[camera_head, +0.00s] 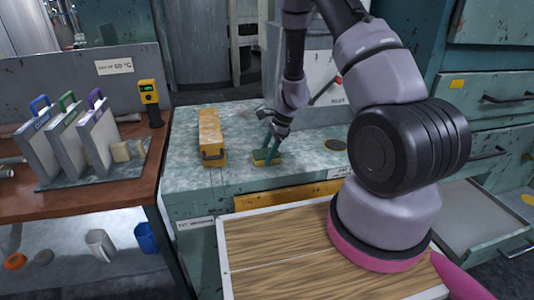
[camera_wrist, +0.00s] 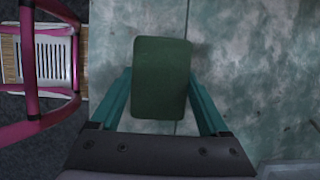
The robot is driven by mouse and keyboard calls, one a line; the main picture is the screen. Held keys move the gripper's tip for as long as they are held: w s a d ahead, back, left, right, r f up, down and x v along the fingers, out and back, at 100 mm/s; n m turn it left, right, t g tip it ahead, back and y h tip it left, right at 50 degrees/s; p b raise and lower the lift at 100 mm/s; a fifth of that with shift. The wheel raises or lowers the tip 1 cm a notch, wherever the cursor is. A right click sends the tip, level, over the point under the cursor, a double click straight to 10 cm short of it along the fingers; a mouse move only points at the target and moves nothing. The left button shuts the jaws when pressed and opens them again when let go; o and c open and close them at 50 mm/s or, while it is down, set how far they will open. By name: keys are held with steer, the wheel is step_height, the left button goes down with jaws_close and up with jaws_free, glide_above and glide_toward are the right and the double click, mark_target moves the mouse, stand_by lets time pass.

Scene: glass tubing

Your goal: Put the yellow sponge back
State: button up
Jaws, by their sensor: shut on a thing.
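The sponge (camera_head: 267,161) is a small block with a dark green top and a yellow lower edge. It is at the counter's front part, right of a long yellow-orange block. My gripper (camera_head: 270,151) reaches down from above with its teal fingers on either side of the sponge. In the wrist view the sponge's green face (camera_wrist: 160,78) fills the space between the fingers (camera_wrist: 160,100). My gripper is shut on it. Its yellow side is hidden in that view. I cannot tell whether the sponge touches the counter or is just above it.
The mottled green counter (camera_head: 185,180) has bare room around the long yellow-orange block (camera_head: 210,135). On the left, a brown table (camera_head: 110,195) holds upright boards with coloured handles (camera_head: 65,140) and a yellow-and-black device (camera_head: 150,100).

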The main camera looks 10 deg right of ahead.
steer(key=o, duration=1.2)
steer(key=shift+f, duration=0.15)
steer(key=shift+c, duration=0.2)
steer(key=v, duration=1.3)
steer(key=s+a+r+n+t, duration=0.1)
steer(key=s+r+n, duration=0.2)
steer(key=r, duration=0.7)
steer(key=s+a+r+n+t, duration=0.1)
steer(key=s+r+n+t, duration=0.15)
steer(key=r, duration=0.75)
steer(key=s+d+r+n+t+h, duration=0.2)
steer(key=s+r+n, duration=0.6)
steer(key=s+r, duration=0.4)
steer(key=s+t, duration=0.1)
steer(key=s, duration=0.3)
steer(key=shift+s+r+t+h, duration=0.25)
steer(key=shift+s+t+h, duration=0.05)
steer(key=shift+s+t, duration=0.1)
